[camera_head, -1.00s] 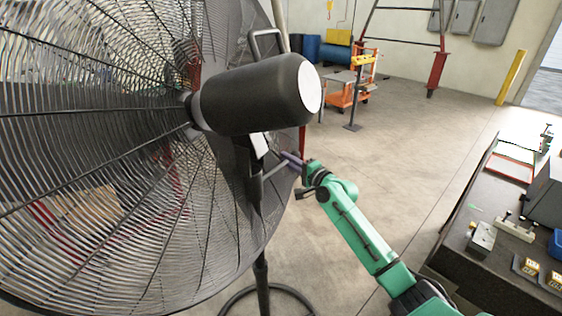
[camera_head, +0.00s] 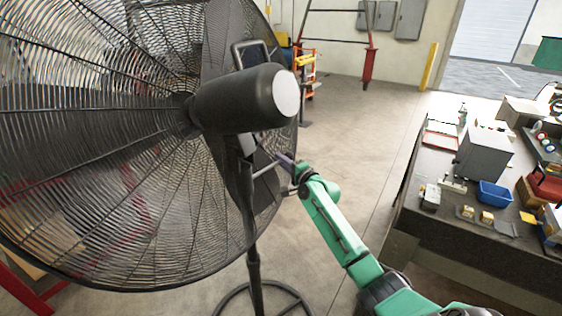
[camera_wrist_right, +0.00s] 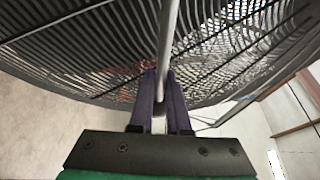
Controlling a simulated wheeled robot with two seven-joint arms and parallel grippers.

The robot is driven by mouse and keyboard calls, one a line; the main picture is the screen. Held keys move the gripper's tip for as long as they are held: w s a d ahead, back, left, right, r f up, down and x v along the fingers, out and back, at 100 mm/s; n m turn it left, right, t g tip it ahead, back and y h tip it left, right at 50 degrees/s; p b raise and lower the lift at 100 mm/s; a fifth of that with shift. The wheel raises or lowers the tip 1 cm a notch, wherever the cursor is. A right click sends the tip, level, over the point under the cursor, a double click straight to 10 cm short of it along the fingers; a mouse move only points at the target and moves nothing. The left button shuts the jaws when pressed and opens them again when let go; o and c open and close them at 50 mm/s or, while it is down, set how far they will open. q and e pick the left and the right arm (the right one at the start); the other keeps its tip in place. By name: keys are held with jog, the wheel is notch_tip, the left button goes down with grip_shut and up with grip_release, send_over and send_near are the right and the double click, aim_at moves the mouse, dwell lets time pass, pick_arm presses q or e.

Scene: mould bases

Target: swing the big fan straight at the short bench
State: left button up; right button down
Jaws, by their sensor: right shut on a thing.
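The big fan (camera_head: 232,102) fills the left half of the head view, with its motor housing towards me and its round cage facing away to the left. It stands on a pole with a ring base (camera_head: 262,288). My right gripper (camera_head: 284,160) is shut on a thin bar behind the fan, below the motor. In the right wrist view the purple fingers (camera_wrist_right: 160,92) close around this grey bar (camera_wrist_right: 167,45), with the cage beyond. My left gripper is out of view. I cannot tell which thing is the short bench.
A dark workbench (camera_head: 410,205) on the right holds a grey box (camera_head: 484,152), a blue bin (camera_head: 494,194) and small parts. An orange cart (camera_head: 304,75) and a red-footed frame (camera_head: 369,68) stand at the back. The floor between fan and workbench is clear.

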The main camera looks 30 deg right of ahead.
jog(key=c, duration=0.9)
grip_release()
jog(key=shift+a+f, duration=0.1)
jog(key=shift+f, duration=0.1)
jog(key=shift+r, duration=0.1)
jog(key=shift+s, duration=0.1)
jog(key=shift+s, duration=0.25)
jog(key=s, duration=0.4)
jog(key=s+b, duration=0.1)
jog(key=s, duration=0.4)
jog(key=s+b, duration=0.1)
jog(key=s, duration=0.4)
jog(key=shift+d+r, duration=0.2)
jog(key=shift+d, duration=0.05)
jog(key=shift+w, duration=0.1)
